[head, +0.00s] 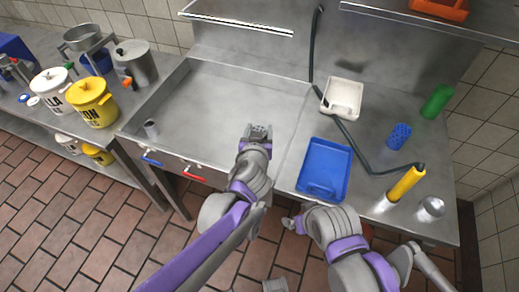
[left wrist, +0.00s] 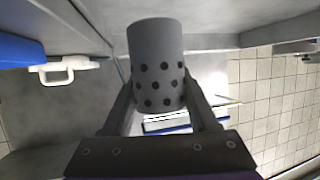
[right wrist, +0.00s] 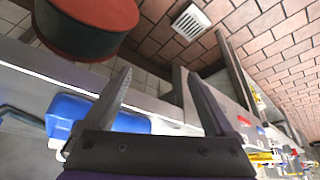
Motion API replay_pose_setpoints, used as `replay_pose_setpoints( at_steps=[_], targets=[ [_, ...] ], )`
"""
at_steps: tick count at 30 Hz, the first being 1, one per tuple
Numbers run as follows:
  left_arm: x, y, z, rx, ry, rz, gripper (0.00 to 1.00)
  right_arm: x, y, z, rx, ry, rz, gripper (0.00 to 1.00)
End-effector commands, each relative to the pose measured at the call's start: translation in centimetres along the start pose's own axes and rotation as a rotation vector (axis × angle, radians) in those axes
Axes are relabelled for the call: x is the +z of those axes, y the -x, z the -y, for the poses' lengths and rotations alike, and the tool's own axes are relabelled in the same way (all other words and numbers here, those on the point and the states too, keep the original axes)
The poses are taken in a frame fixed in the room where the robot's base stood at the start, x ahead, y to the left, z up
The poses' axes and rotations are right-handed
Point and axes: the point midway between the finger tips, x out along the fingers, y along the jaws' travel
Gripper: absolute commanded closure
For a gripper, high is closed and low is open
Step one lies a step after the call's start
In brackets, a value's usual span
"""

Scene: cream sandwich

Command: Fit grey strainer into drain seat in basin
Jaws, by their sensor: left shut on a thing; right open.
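The grey strainer (left wrist: 157,70) is a cylinder with rows of dark holes. In the left wrist view it sits between the two fingers of my left gripper (left wrist: 160,100), which is shut on it. In the head view my left gripper (head: 258,131) is over the right part of the steel basin (head: 225,95), and the strainer is hard to make out there. A short grey cylinder (head: 151,129) stands at the basin's front left corner; I cannot tell whether it is the drain seat. My right gripper (right wrist: 155,90) is open and empty, by the counter's front edge.
Right of the basin are a blue tray (head: 323,170), a white container (head: 342,98), a blue perforated cup (head: 399,136), a green cylinder (head: 437,101) and a dark hose with a yellow handle (head: 405,183). Yellow (head: 92,102) and white pots stand left. The basin's middle is clear.

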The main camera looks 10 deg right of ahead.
Motion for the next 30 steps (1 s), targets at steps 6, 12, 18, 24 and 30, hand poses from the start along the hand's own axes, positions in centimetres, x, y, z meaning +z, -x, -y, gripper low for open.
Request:
replay_pose_setpoints(
  at_steps=[6,12,18,24,30],
  targets=[
    [3.4,-1.4,0.0,0.000,0.000,0.001,0.96,0.5,-0.8,0.0,0.000,0.000,0.003,0.10],
    [5.0,-2.0,0.0,0.000,0.000,0.001,0.96,0.7,-1.2,0.0,0.000,0.000,0.004,0.10],
    [7.3,-3.0,0.0,0.000,0.001,0.000,0.96,1.0,-1.7,0.0,0.000,0.000,0.006,0.10],
    [7.2,-3.0,0.0,0.000,0.000,0.000,0.96,1.0,-1.6,0.0,0.000,0.000,0.006,0.10],
    [7.4,-3.0,0.0,0.000,0.000,0.000,0.30,1.1,-1.8,0.0,0.000,0.000,0.006,0.10]
  ],
)
